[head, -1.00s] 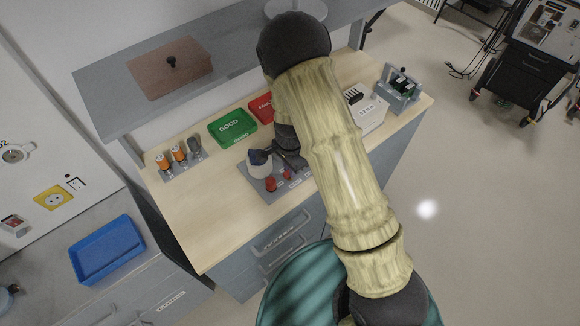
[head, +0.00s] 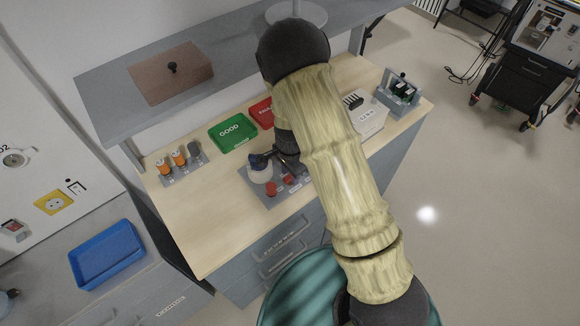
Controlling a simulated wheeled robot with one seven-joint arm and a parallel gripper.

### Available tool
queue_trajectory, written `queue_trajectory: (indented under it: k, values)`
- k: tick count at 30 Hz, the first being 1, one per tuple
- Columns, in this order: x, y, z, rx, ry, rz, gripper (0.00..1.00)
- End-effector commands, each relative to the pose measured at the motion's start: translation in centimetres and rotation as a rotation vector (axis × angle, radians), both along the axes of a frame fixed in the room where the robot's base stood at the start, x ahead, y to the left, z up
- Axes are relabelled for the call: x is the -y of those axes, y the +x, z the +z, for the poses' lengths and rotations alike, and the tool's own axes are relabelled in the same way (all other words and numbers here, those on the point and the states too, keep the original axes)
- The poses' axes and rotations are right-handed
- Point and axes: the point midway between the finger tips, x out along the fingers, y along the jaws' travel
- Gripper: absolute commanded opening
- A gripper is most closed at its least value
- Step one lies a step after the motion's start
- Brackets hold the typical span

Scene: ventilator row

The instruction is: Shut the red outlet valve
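A grey plate (head: 252,190) lies on the wooden bench top, with two small red parts on it. One red part (head: 271,189) stands near the plate's front edge. The other red part (head: 288,180) is just right of it, close to my arm. I cannot tell from this view which is the outlet valve or how it is turned. A white cylinder (head: 261,175) with a dark blue top (head: 258,160) stands at the plate's back left. My gripper (head: 281,160) is low over the plate's back, beside the blue top. Its fingers are small, dark and partly hidden by my arm.
A green GOOD tray (head: 233,132) and a red tray (head: 261,111) lie behind the plate. A rack of orange-capped parts (head: 182,165) is at left. A white box (head: 369,123) and a grey holder (head: 399,95) stand at right. A shelf (head: 110,100) overhangs the back.

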Motion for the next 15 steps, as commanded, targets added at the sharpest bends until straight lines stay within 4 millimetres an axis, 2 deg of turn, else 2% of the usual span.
queue_trajectory:
  k: [5,8,15]
  values:
    - [-0.1,0.1,1.1,0.002,0.000,0.002,0.36]
    - [-0.1,0.1,2.4,0.004,0.001,0.000,0.36]
    - [-0.1,0.1,6.7,0.006,0.003,0.002,0.36]
